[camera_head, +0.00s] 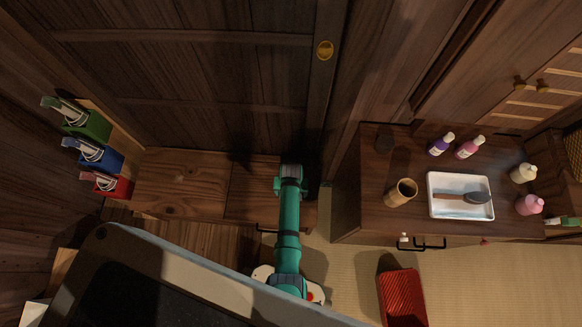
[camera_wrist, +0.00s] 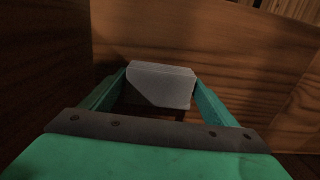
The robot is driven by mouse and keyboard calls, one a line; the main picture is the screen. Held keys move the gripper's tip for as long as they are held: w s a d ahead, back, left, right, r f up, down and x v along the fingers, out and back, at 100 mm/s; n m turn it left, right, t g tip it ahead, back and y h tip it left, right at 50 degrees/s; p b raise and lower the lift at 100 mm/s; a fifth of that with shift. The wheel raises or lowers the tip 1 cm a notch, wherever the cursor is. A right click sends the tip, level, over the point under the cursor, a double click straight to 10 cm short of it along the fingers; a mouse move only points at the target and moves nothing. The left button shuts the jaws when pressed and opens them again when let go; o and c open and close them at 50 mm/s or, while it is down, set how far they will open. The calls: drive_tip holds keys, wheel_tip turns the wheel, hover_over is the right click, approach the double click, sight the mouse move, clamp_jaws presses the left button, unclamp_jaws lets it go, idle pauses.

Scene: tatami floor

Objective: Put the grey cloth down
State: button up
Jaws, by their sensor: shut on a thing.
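The grey cloth (camera_wrist: 160,86) shows in the wrist view as a pale, folded, block-like piece between the two teal fingers. My gripper (camera_wrist: 159,82) is shut on it, one finger at each side. In the head view my gripper (camera_head: 291,184) is over the right end of a low wooden cabinet. The cloth cannot be made out there, hidden by my arm. In the wrist view wooden surfaces lie beyond and around the cloth; whether it touches them I cannot tell.
The low wooden cabinet top (camera_head: 180,185) is bare to the left. Green (camera_head: 88,122), blue (camera_head: 100,157) and red (camera_head: 113,187) boxes stand at its far left. A chest (camera_head: 340,190) at right carries a white tray (camera_head: 432,208), a cup (camera_head: 400,192) and several bottles. A red striped object (camera_head: 403,298) is on the floor.

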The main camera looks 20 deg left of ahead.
drive_tip(key=shift+f, duration=0.55)
drive_tip(key=o, duration=1.1)
drive_tip(key=shift+f, duration=0.1)
